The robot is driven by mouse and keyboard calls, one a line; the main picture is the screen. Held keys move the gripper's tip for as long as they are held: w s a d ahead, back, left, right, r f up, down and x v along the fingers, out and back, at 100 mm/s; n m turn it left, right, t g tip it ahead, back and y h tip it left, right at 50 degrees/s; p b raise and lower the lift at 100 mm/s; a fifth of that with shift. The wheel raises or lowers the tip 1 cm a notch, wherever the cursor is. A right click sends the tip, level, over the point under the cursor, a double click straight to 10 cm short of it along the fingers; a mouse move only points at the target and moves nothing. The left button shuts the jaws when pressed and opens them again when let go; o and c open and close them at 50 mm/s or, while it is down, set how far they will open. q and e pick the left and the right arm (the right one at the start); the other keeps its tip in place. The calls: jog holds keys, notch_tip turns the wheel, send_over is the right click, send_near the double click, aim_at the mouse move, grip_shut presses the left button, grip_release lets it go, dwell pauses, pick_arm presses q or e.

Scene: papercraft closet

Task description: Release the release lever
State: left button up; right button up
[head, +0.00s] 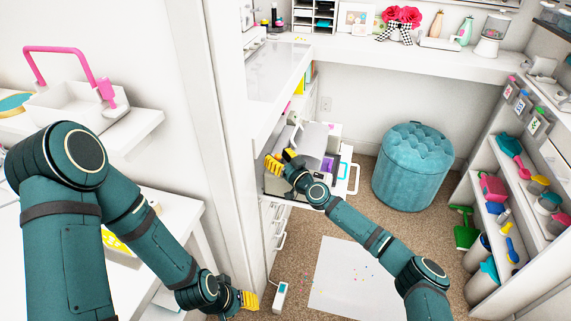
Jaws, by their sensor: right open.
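My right gripper (280,160) has yellow fingers and is open. It is at the left part of a white and grey machine (325,138) in the closet's lower left nook. I cannot make out the release lever for certain; my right gripper and wrist cover part of the machine. I cannot tell whether the fingers touch it. My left gripper (248,300) hangs low beside the white door frame, away from the machine. Its yellow fingers show edge-on.
A teal tufted stool (412,165) stands right of the machine. A white sheet (350,275) with coloured specks lies on the carpet. White drawers (279,232) are below the machine. Shelves of colourful tools (500,215) line the right wall. A white door frame (215,130) stands between my arms.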

jog(key=v, duration=1.1)
jog(key=shift+s+d, duration=0.25)
jog(key=shift+s, duration=0.05)
jog(key=shift+o, duration=0.3)
jog(key=shift+f, duration=0.1)
